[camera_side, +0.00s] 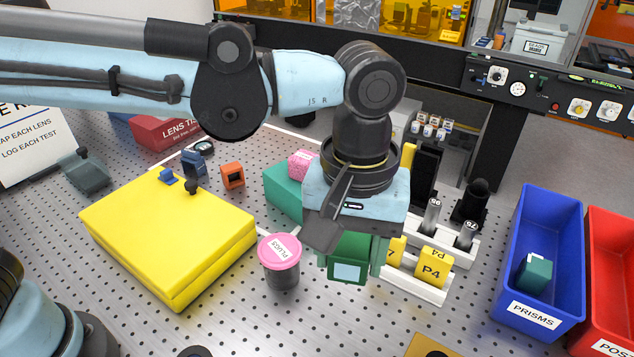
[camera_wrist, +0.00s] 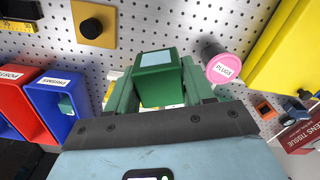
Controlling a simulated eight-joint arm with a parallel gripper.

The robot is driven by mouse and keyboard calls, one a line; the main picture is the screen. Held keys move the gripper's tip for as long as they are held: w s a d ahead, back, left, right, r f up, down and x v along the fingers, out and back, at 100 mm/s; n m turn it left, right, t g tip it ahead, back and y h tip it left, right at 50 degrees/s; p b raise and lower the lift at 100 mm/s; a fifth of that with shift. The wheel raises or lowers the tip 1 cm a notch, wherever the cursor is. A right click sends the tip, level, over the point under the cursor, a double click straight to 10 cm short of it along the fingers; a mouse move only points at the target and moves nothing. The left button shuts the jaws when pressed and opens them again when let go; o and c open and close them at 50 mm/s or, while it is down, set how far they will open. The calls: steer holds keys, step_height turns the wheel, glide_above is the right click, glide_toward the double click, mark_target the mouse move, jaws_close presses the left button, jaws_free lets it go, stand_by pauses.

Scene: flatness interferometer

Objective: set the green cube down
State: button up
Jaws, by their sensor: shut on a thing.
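The green cube (camera_side: 347,262) has a pale square on one face. My gripper (camera_side: 353,255) is shut on it, with a greenish finger on each side. In the side view it hangs in front of the white rack, right of the pink-lidded jar; whether it touches the board below cannot be told. In the wrist view the green cube (camera_wrist: 160,80) sits between the fingers of my gripper (camera_wrist: 157,88), its pale face toward the top of the picture.
The pink-lidded PLUGS jar (camera_side: 280,262) stands close left of the cube. A white rack (camera_side: 415,287) with yellow blocks is close right. A yellow case (camera_side: 170,235) lies left. The blue PRISMS bin (camera_side: 545,240) and red bin (camera_side: 610,270) stand right. Perforated board in front looks mostly free.

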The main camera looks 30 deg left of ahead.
steer(key=w+a+n, duration=0.4)
steer(key=w+a, duration=0.4)
steer(key=a, duration=0.5)
steer(key=w+a+n, duration=0.3)
steer(key=w+a, duration=0.4)
steer(key=a, duration=0.5)
steer(key=n, duration=0.7)
glide_above(139, 169)
step_height(139, 169, down, 12)
steer(key=shift+f, duration=2.1)
